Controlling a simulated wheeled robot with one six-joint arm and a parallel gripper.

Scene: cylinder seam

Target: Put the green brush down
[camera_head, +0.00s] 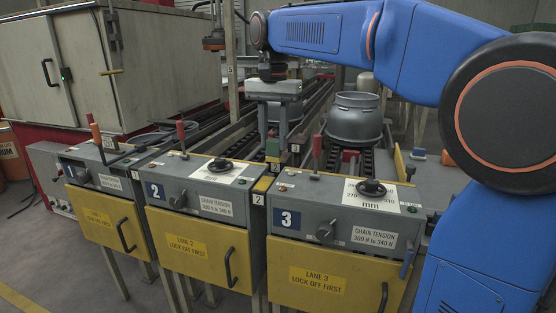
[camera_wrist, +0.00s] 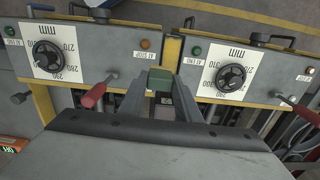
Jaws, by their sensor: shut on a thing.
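My gripper (camera_head: 274,146) points down behind the gap between the lane 2 and lane 3 boxes. Its two fingers are shut on the green brush (camera_head: 272,147), which shows only as a small green block. In the wrist view the green brush (camera_wrist: 160,80) sits between the fingertips, above the gap between two dial panels. The fingers hide part of it. I cannot tell whether its underside touches anything.
The lane 2 box (camera_head: 196,190) and lane 3 box (camera_head: 335,210) carry dials and upright red levers (camera_head: 317,148) close to my gripper. A grey cylinder (camera_head: 355,118) stands on the conveyor to the right. A grey side surface (camera_head: 440,178) holds small items.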

